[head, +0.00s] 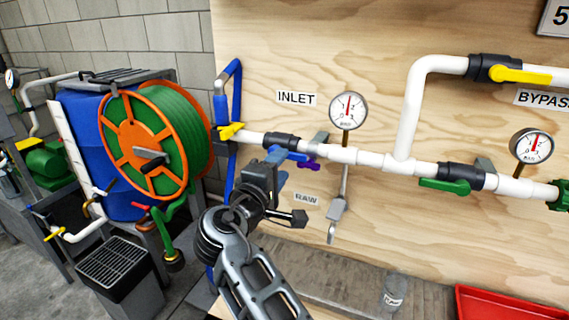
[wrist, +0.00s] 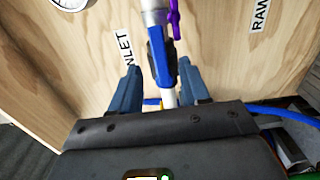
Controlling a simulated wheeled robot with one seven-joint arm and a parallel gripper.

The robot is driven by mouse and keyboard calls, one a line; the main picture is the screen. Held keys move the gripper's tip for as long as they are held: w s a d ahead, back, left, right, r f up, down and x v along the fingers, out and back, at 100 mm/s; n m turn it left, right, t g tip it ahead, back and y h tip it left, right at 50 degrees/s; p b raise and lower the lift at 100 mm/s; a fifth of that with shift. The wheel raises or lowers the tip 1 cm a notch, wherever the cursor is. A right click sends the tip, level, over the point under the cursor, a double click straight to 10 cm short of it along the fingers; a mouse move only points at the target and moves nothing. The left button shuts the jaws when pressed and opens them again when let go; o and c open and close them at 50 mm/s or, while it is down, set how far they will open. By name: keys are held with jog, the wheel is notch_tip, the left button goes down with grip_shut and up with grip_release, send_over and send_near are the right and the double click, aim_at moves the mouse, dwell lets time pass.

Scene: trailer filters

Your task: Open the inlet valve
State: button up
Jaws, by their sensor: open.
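The inlet valve (head: 283,141) is a dark body on the white pipe below the INLET sign. Its blue handle (head: 296,156) lies roughly along the pipe, partly behind my gripper in the head view. In the wrist view the blue handle (wrist: 158,58) runs lengthwise in front of the jaws. My gripper (head: 277,167) is open just in front of the valve. In the wrist view its two blue-grey fingers (wrist: 157,84) stand on either side of the pipe and the handle's near end. I cannot tell whether they touch the handle.
A small purple piece (head: 309,165) sits beside the handle's right end. The inlet gauge (head: 348,110) stands above the pipe to the right. A green-handled valve (head: 445,185) is further right. A hose reel (head: 145,145) stands left. A red tray (head: 508,308) and clear jar (head: 393,291) are below.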

jog(key=shift+v, duration=2.1)
jog(key=s+d+f+g+y, duration=0.1)
jog(key=s+d+f+y, duration=0.15)
jog(key=s+f, duration=0.35)
jog(key=s+d+f+m+g+y, duration=0.1)
jog(key=s+d+f, duration=0.3)
jog(key=f, duration=0.5)
jog(key=s+d+f+g+y, duration=0.1)
jog(key=s+d+f+y, duration=0.1)
jog(key=s+d+f, duration=0.35)
jog(key=s+d+f+m+y, duration=0.1)
jog(key=s+d+f+m, duration=0.1)
jog(key=s+f, duration=0.45)
jog(key=s+d+r+m+y, duration=0.1)
jog(key=s+d+r+m, duration=0.15)
jog(key=s, duration=0.65)
jog(key=s+d+r+m, duration=0.2)
jog(key=s+d+m, duration=0.15)
jog(key=s, duration=0.45)
jog(key=s+d+r+m+h, duration=0.1)
jog(key=s+d+r+m, duration=0.4)
jog(key=s+r, duration=0.7)
jog(key=shift+d+t, duration=0.4)
jog(key=shift+d, duration=0.45)
